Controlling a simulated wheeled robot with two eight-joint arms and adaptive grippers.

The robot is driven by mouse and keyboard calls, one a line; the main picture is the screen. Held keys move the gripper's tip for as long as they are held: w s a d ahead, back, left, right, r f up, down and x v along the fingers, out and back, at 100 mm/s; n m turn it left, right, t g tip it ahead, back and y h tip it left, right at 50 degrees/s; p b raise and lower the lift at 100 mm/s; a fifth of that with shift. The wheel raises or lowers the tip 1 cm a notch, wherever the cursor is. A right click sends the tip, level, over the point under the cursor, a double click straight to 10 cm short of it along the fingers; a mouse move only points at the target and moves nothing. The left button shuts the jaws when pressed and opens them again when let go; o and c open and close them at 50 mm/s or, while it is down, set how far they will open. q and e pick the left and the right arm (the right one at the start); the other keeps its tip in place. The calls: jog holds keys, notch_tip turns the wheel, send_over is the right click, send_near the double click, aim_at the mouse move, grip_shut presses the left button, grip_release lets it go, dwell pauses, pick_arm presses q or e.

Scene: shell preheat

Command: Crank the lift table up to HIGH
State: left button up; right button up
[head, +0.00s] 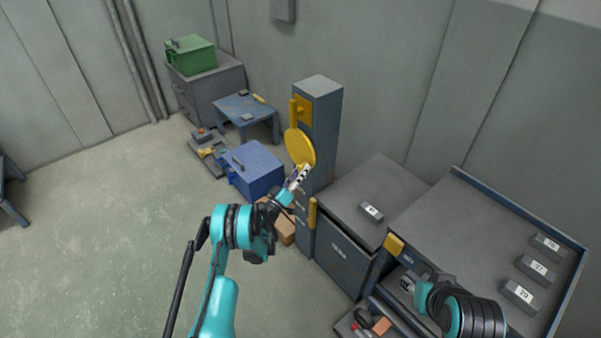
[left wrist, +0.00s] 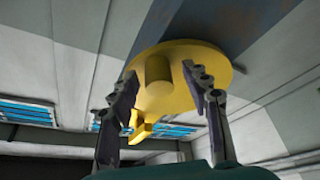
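The yellow crank disc (head: 297,146) is mounted on the side of a tall grey-blue post (head: 319,105). In the left wrist view the disc (left wrist: 207,62) carries a stubby yellow knob (left wrist: 158,72). My left gripper (head: 302,172) is just in front of the disc. In the left wrist view its fingers (left wrist: 163,92) are apart, with the knob between and beyond them; I see no clear contact. My right gripper (head: 406,284) is low at the right, and its fingers are too small to read. Which surface is the lift table, and its height, I cannot tell.
A grey cabinet (head: 345,255) stands right of the post with a labelled block (head: 371,211) on top. A blue-edged bench (head: 480,225) holds several labelled blocks. A blue box (head: 254,170) and a low blue table (head: 243,107) stand left of the post.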

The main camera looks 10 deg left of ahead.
aim_at(307, 143)
pick_arm(q)
notch_tip(307, 143, up, 10)
dwell(0.6)
